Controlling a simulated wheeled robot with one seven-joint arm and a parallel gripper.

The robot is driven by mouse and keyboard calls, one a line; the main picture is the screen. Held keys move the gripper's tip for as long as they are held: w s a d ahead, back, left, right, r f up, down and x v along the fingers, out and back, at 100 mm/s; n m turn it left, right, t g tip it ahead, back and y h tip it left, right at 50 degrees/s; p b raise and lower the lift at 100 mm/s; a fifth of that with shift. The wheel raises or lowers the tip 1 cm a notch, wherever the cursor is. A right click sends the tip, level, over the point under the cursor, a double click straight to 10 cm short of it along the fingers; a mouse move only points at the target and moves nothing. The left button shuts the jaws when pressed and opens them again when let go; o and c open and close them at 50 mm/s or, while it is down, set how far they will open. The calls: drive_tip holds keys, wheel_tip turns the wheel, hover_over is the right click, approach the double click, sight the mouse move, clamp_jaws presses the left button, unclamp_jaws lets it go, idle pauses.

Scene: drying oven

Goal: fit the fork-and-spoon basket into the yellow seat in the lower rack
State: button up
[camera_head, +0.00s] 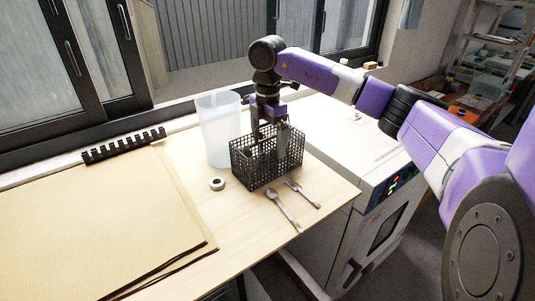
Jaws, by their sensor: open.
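The basket (266,168) is a dark mesh box with an open top. It stands upright on the wooden table near its right end. My gripper (270,138) points down at the basket's top, with its fingers open. The fingers overlap the basket's rim in the picture; I cannot tell whether they touch it. A spoon (284,208) and a fork (303,193) lie on the table in front of the basket.
A translucent white bucket (218,130) stands behind and left of the basket. A roll of tape (217,184) lies left of it. Large brown sheets (100,225) and a black ridged strip (124,146) cover the table's left. The table's front right edge is close to the cutlery.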

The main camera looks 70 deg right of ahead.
drive_tip(key=shift+f, duration=0.65)
drive_tip(key=c, duration=1.2)
drive_tip(key=shift+r, duration=0.1)
